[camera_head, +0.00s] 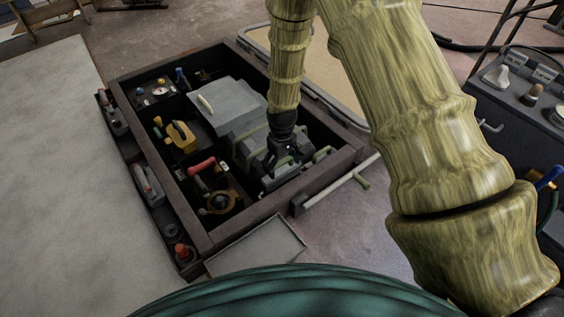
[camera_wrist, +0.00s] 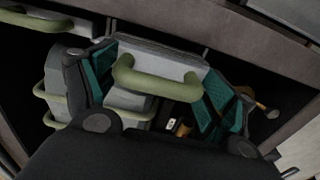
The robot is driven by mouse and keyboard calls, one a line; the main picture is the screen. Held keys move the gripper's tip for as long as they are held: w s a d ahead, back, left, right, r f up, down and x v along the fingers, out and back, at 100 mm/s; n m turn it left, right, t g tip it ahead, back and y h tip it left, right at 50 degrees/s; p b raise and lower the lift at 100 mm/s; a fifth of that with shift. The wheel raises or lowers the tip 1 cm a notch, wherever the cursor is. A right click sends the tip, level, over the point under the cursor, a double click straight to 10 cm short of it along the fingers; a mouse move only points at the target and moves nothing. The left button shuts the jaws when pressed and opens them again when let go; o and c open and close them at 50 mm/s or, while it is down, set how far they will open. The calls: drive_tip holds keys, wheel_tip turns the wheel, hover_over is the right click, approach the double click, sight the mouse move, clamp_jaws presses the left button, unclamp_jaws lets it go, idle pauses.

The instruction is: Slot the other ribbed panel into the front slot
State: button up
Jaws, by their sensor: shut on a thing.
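My gripper (camera_head: 284,150) reaches down into the right side of a dark open case (camera_head: 195,225). The wrist view shows its two teal-padded fingers (camera_wrist: 158,88) on either side of a grey panel (camera_wrist: 165,52) with an olive-green bar handle (camera_wrist: 155,88), and they are shut on it. Fine ribs show along the panel's upper edge. Beside it on the left is another grey block (camera_wrist: 70,75) with green handles. The panel's lower part and the slot under it are hidden, so I cannot tell how deep it sits.
Inside the case are a light grey lid-like block (camera_head: 228,105), a yellow tool (camera_head: 180,137) and a red handle (camera_head: 201,164) in compartments. A flat grey tray (camera_head: 258,247) lies in front. A pale tabletop (camera_head: 50,190) is at left.

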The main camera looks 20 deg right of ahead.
sight(282, 170)
drive_tip(key=shift+f, duration=1.55)
drive_tip(key=shift+f+b, duration=0.3)
drive_tip(key=shift+f, duration=0.7)
drive_tip(key=shift+f+b, duration=0.3)
drive_tip(key=shift+f, duration=1.1)
drive_tip(key=o, duration=1.3)
drive_tip(key=shift+r, duration=6)
